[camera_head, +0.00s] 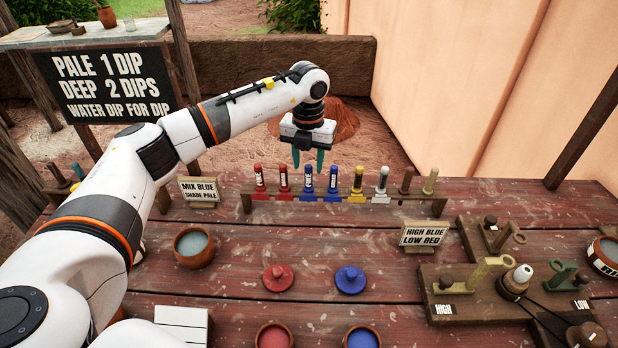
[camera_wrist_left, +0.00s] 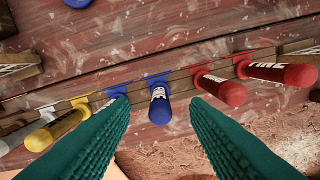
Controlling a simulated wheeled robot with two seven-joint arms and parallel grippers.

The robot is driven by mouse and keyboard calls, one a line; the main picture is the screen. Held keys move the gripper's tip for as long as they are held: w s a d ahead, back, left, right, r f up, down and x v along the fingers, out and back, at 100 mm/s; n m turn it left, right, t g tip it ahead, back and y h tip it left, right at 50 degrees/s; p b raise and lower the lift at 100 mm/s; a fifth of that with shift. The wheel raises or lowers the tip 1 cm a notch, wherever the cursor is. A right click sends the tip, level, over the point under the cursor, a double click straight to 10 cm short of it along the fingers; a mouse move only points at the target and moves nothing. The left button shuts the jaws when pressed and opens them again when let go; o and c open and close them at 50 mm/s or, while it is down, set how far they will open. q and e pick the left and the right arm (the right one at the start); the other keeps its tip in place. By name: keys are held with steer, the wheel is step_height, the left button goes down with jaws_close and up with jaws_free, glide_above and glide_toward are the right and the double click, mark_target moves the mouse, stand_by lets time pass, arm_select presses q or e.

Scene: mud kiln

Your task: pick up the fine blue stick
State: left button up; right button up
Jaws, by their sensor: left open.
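Two blue-topped sticks stand in the wooden rack (camera_head: 380,206): the left one (camera_head: 307,183) and the right one (camera_head: 333,180). Their labels are too small to read surely in the head view. My left gripper (camera_head: 308,160) is open and empty, pointing down just above the left blue stick. In the left wrist view this blue stick (camera_wrist_left: 158,108) shows between the green fingers of the gripper (camera_wrist_left: 160,108), with clear gaps. The other blue stick (camera_wrist_left: 113,97) is partly hidden behind the left finger there. My right gripper is not in view.
Red sticks (camera_head: 283,180) stand left of the blue ones; yellow (camera_head: 357,182), white (camera_head: 381,181) and brown ones stand right.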

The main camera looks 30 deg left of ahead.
mark_target(309, 166)
arm_select(q)
steer(key=shift+w+f+p, duration=0.2)
steer(key=shift+f+p, duration=0.15)
steer(key=shift+f, duration=1.55)
jaws_close()
steer(key=shift+r, duration=0.15)
step_height(309, 166, up, 9)
steer(key=shift+r+b, duration=0.1)
steer(key=shift+b, duration=0.85)
steer(key=shift+r, duration=0.3)
